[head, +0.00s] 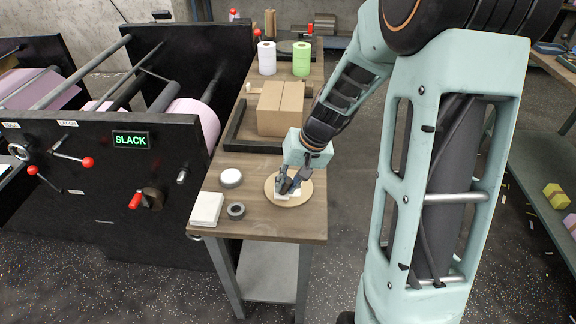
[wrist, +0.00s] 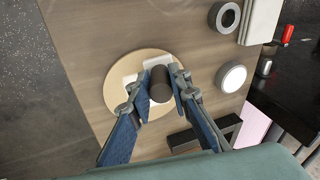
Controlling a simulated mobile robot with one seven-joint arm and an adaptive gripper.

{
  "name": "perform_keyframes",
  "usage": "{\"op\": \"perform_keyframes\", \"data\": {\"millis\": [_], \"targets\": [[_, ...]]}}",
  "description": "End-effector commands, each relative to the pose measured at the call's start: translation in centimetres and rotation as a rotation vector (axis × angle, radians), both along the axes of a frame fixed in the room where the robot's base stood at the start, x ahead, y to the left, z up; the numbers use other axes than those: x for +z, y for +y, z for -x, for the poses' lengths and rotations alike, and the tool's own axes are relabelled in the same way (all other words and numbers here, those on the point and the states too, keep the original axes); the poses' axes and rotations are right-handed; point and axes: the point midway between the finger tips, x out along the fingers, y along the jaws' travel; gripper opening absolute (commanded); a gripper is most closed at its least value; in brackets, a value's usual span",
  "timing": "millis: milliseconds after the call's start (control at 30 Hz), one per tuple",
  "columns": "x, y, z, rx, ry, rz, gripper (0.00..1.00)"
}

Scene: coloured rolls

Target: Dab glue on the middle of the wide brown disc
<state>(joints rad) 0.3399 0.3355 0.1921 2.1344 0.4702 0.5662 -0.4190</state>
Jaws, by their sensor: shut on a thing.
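The wide brown disc (head: 270,191) lies flat on the wooden table (head: 262,225) near its front right edge; it also fills the middle of the wrist view (wrist: 115,65). My gripper (head: 287,189) is over the disc, pointing down. In the wrist view my gripper (wrist: 161,90) has its two blue fingers shut on a dark cylinder (wrist: 161,80), seen end-on above the disc. White patches (wrist: 131,76) show on the disc beside the cylinder; I cannot tell whether they are glue. The cylinder's lower end is hidden, so whether it touches the disc is unclear.
Behind stand a cardboard box (head: 281,108), a black frame (head: 235,125), and white (head: 267,58) and green (head: 302,59) rolls. A machine marked SLACK (head: 110,175) borders the table's left.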

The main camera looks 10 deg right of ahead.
Motion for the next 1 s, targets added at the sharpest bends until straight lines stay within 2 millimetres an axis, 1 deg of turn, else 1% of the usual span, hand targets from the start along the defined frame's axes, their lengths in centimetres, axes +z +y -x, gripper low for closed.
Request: {"op": "perform_keyframes", "data": {"millis": [33,67,600,767,1000], "targets": [[2.1,0.0,-0.3,0.001,-0.009,0.003,0.00],[2.1,0.1,-0.3,0.000,-0.006,0.002,0.00],[6.9,0.4,-1.4,0.001,-0.007,0.002,0.00],[7.5,0.4,-1.5,0.000,-0.006,0.002,0.00],[7.5,0.4,-1.5,0.000,-0.006,0.002,0.00]]}}
